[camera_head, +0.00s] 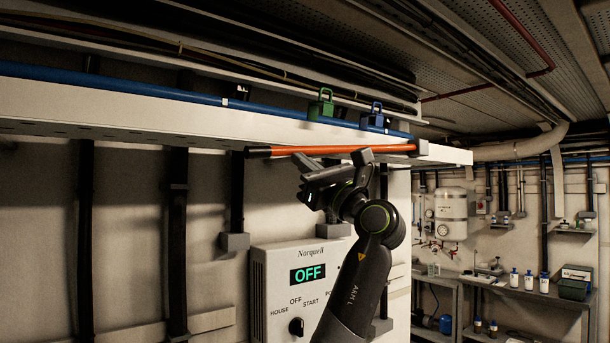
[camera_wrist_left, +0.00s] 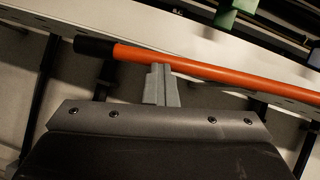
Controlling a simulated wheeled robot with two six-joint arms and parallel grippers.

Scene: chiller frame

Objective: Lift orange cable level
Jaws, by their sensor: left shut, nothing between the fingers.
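The orange cable (camera_head: 350,149) is a straight orange length with a black left end. It runs nearly level along the front of the white tray (camera_head: 180,120), and its right end meets a grey clip (camera_head: 419,147). My left gripper (camera_head: 303,159) is just below the cable, towards its black end. In the left wrist view the two grey fingers (camera_wrist_left: 161,84) are together with nothing between them. Their tips appear at the lower edge of the orange cable (camera_wrist_left: 215,73); I cannot tell whether they touch it. My right gripper is not in view.
A green clip (camera_head: 321,105) and a blue clip (camera_head: 375,116) stand on the tray by a blue cable (camera_head: 170,92). A white control box (camera_head: 282,297) reading OFF is on the wall below. A workbench (camera_head: 520,290) stands at the far right.

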